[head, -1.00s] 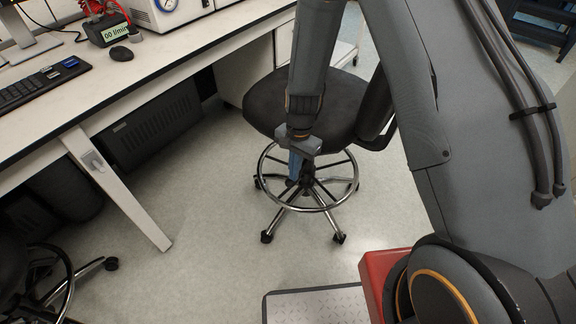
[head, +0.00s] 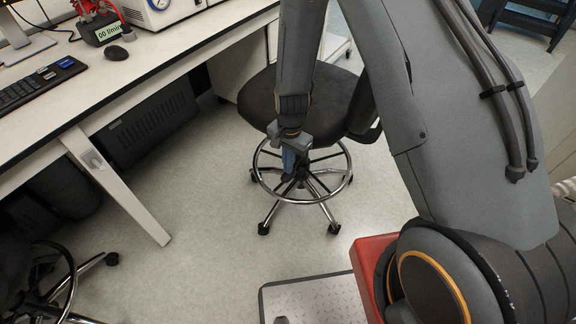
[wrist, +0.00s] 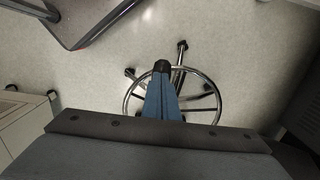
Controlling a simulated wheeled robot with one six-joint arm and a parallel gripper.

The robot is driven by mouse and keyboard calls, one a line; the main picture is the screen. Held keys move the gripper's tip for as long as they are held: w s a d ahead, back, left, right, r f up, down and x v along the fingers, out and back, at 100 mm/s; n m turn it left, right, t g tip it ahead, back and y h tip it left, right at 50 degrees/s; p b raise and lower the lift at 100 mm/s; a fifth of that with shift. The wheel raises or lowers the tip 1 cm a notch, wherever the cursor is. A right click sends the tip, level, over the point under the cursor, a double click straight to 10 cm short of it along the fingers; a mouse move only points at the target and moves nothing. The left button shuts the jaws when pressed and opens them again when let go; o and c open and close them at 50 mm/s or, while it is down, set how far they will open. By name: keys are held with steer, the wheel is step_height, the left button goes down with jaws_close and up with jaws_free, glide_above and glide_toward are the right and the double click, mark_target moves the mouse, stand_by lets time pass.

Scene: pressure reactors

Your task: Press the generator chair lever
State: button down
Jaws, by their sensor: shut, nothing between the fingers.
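The generator chair (head: 335,88) is a dark stool with a padded seat, a backrest partly behind my arm, a chrome foot ring and a wheeled base. My gripper (head: 288,174) points down in front of the seat's near edge, its blue fingers overlapping the foot ring in the picture. In the wrist view my gripper (wrist: 161,68) shows its blue fingers together with dark tips and nothing between them. The chair's ring and legs (wrist: 212,108) show beyond them. The chair lever cannot be made out; whether the fingers touch the chair is unclear.
A white desk (head: 150,70) with a keyboard (head: 38,83) and instruments runs along the left; its slanted leg (head: 125,193) reaches the floor. Another wheeled chair (head: 60,285) stands at lower left. A metal tread plate (head: 315,300) lies near my base. The floor between desk and chair is clear.

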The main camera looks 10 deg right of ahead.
step_height(320, 180, up, 12)
stand_by(0.5)
steer(key=shift+a, duration=0.15)
steer(key=s+d+r+n, duration=0.4)
steer(key=s+d+r, duration=0.1)
steer(key=s+r, duration=0.2)
steer(key=s+d+r+n, duration=0.4)
steer(key=s+d+r, duration=0.2)
steer(key=s+r, duration=0.2)
steer(key=shift+s+n+t, duration=0.3)
steer(key=shift+s+t, duration=0.1)
steer(key=shift+s, duration=0.2)
